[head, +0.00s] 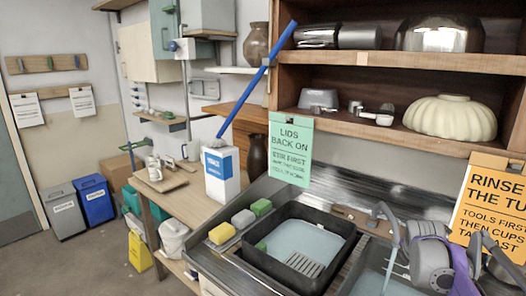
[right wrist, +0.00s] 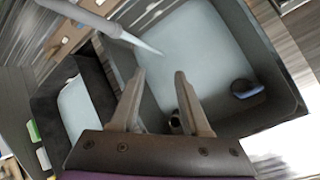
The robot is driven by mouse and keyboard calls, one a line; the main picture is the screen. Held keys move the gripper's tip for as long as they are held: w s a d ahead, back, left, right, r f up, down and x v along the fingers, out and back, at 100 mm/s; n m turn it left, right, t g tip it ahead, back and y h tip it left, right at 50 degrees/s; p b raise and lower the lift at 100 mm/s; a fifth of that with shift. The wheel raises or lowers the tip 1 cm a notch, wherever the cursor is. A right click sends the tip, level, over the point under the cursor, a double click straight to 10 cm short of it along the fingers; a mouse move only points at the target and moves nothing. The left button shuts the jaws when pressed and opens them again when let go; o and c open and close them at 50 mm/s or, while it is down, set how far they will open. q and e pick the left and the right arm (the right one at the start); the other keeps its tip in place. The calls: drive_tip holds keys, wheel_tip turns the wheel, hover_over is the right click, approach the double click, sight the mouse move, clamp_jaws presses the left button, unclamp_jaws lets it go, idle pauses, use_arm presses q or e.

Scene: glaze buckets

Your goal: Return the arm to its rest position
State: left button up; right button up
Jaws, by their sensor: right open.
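My right arm (head: 434,262), grey with a purple band, reaches over the sink at the lower right of the head view. In the right wrist view my right gripper (right wrist: 159,80) is open, with two tan fingers apart and nothing between them. It points down over the sink basin (right wrist: 215,45). A grey tap spout (right wrist: 85,18) with a thin stream of water is to the left of the fingers; the spout also shows in the head view (head: 388,222). My left gripper is not in view.
A black tub (head: 340,228) of water stands left of the sink. A dark blue oval object (right wrist: 247,89) lies in the basin. Wooden shelves (head: 400,140) and an orange sign (head: 492,205) are close behind.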

drive_tip(key=s+a+f+m+y, duration=0.2)
drive_tip(key=s+a+f+m, duration=0.2)
drive_tip(key=s+a+m, duration=1)
drive_tip(key=s+a+f+m+y, duration=0.1)
drive_tip(key=s+a+f+m, duration=0.2)
drive_tip(key=s, duration=0.5)
drive_tip(key=s+a+f+m+y, duration=0.1)
drive_tip(key=s+a+f+m, duration=0.2)
drive_tip(key=s+a+f, duration=0.3)
drive_tip(key=shift+s+a+f, duration=0.2)
drive_tip(key=shift+s+a, duration=0.55)
drive_tip(key=shift+s, duration=0.35)
drive_tip(key=shift+d, duration=0.1)
